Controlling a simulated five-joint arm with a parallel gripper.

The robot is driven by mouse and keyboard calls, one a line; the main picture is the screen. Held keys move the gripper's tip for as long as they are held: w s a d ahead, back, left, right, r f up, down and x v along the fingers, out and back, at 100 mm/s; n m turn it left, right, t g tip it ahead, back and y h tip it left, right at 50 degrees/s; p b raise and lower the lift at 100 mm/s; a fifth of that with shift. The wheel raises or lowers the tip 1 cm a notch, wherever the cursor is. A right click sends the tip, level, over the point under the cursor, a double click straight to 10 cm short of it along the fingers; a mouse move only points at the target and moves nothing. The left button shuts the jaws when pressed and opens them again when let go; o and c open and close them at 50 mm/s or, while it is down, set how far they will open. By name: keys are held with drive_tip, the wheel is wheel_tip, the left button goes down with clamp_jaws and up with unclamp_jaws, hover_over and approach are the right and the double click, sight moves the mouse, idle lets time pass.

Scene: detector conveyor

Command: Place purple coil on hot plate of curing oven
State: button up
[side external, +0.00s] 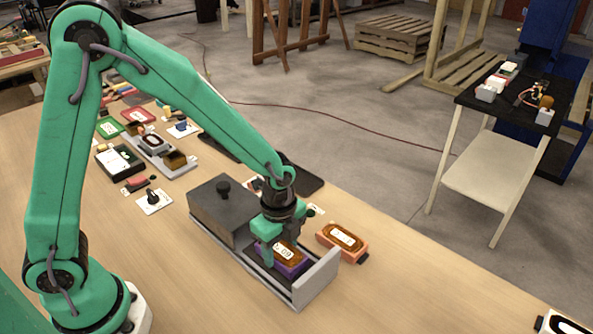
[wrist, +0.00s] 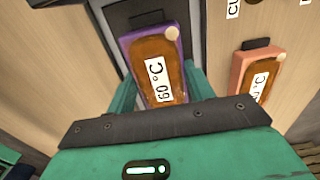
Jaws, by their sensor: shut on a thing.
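The purple coil (side external: 290,258) has a copper-brown face and a white label. It is at the dark plate (side external: 257,270) of the curing oven (side external: 222,209), in the open front part of the grey tray. My gripper (side external: 278,245) is over the oven's open end, shut on the purple coil. In the wrist view the purple coil (wrist: 158,62) is between the green fingers, its label reading 60 °C. I cannot tell whether the coil rests on the plate or is held just above it.
An orange coil (side external: 342,239) lies just right of the oven's end wall (side external: 318,280); it also shows in the wrist view (wrist: 256,72). A knob (side external: 153,198) and several small parts stand at the back left.

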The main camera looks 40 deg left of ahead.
sight(281, 249)
drive_tip(key=o, duration=1.1)
drive_tip(key=shift+f, duration=0.1)
drive_tip(key=shift+o, duration=0.2)
wheel_tip(281, 249, up, 12)
drive_tip(key=shift+r, duration=0.2)
idle(0.4)
drive_tip(key=s+a+r+n+t, duration=0.5)
drive_tip(key=s+a+r+n, duration=0.4)
drive_tip(key=n, duration=0.9)
drive_tip(key=shift+s+a+r+t, duration=0.25)
drive_tip(key=shift+s+a+t, duration=0.05)
drive_tip(key=shift+s+a, duration=1.5)
